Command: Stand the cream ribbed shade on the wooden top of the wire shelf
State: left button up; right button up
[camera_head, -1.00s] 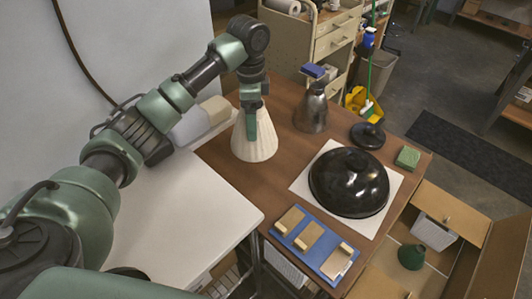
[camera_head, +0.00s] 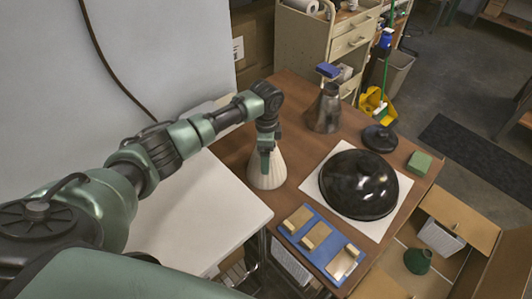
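The cream ribbed shade (camera_head: 277,174) is upright, with its narrow end up, in front of the left part of the brown wooden top (camera_head: 309,167). My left gripper (camera_head: 265,163) comes down over it from above. One green finger lies against its near side, and the other is hidden. The gripper appears shut on the shade. I cannot tell whether the shade's lower rim touches the wood. Little of the wire shelf below the top shows. My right gripper is out of view.
A glossy black dome (camera_head: 358,183) rests on a white sheet. A green block (camera_head: 419,163) is at the right edge. A blue tray (camera_head: 303,240) with wooden blocks is in front. A white table (camera_head: 205,215) adjoins at left.

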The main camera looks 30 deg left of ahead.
pick_arm(q)
jog(key=o, duration=1.5)
jog(key=shift+f, duration=0.1)
jog(key=shift+c, duration=0.2)
notch_tip(320, 180, up, 11)
jog(key=shift+r+b, duration=0.1)
jog(key=shift+b, duration=0.45)
jog(key=shift+r, duration=0.55)
